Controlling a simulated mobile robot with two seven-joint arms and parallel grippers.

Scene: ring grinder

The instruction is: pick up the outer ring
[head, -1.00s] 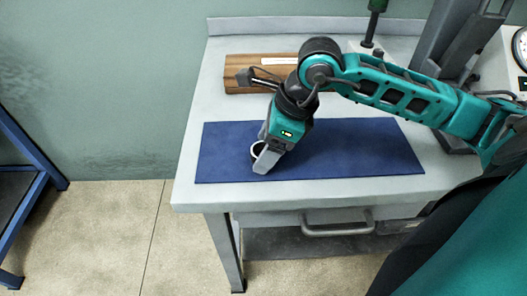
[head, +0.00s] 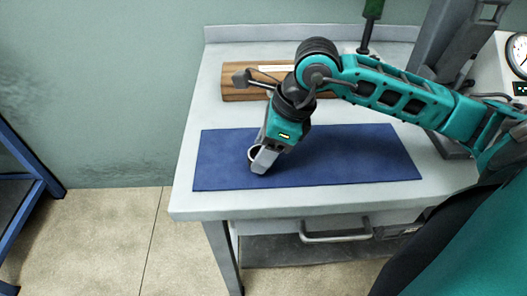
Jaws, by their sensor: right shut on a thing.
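The outer ring (head: 252,153) is a small light ring with a dark opening, low at the left half of the blue mat (head: 350,160). My right gripper (head: 259,160) points down over the mat and is shut on the ring. Its fingers and body hide most of the ring. I cannot tell whether the ring touches the mat or is just above it. My left gripper is not in the head view.
The mat lies on a grey workbench (head: 190,205) with a drawer handle (head: 336,236) at the front. A wooden block (head: 238,94) stands behind the mat. A machine with a gauge (head: 517,54) is at the right. The mat's right half is clear.

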